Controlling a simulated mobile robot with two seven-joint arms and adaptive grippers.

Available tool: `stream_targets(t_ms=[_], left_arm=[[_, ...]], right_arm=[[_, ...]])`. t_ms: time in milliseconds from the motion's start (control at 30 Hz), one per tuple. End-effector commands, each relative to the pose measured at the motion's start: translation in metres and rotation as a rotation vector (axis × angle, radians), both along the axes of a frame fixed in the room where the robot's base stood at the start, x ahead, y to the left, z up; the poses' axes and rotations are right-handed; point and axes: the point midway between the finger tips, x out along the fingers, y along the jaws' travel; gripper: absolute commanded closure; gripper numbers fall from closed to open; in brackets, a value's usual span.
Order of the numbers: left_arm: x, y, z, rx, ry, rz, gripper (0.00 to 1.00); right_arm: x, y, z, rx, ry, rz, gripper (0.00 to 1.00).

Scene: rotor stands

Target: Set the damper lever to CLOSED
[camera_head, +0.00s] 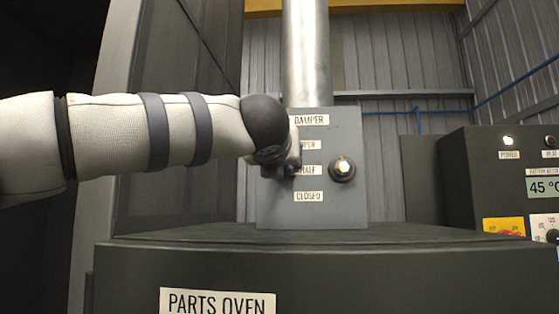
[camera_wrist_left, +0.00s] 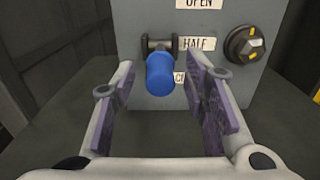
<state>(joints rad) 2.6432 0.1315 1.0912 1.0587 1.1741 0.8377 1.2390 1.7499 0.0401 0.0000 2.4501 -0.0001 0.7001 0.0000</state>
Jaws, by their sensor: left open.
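The grey damper plate (camera_head: 333,215) stands on the oven top with labels DAMPER, OPEN, HALF and CLOSED (camera_head: 308,196) from top to bottom. The damper lever has a blue grip (camera_wrist_left: 160,76) and a dark pivot fitting beside the HALF label (camera_wrist_left: 196,43). In the wrist view the grip covers part of the CLOSED label, but the camera angle leaves its exact setting unclear. My left gripper (camera_wrist_left: 163,70) is open, with one finger on each side of the grip and gaps visible. In the head view my left arm hides the lever. My right gripper is not in view.
A round knob (camera_head: 342,167) with a yellow mark sits right of the labels, close to my left gripper. A metal pipe (camera_head: 306,50) rises behind the plate. The parts oven (camera_head: 120,275) is below. A control box (camera_head: 470,180) stands at the right.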

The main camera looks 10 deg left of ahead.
Motion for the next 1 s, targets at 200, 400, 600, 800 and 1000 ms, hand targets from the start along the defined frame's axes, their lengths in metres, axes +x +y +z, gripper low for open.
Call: stream_targets(t_ms=[200,400,600,800,1000], left_arm=[[0.000,0.000,-0.001,0.000,0.001,0.000,0.87],[0.000,0.000,-0.001,0.000,0.001,0.000,1.00],[0.002,0.002,-0.009,0.007,-0.053,0.010,1.00],[0.011,0.002,-0.039,0.005,-0.199,0.005,1.00],[0.014,0.001,-0.054,0.001,-0.328,0.002,1.00]], right_arm=[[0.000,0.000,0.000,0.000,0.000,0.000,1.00],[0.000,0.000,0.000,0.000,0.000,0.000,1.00],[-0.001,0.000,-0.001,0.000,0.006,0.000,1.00],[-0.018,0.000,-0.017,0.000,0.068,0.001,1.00],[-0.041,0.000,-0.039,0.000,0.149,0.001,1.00]])
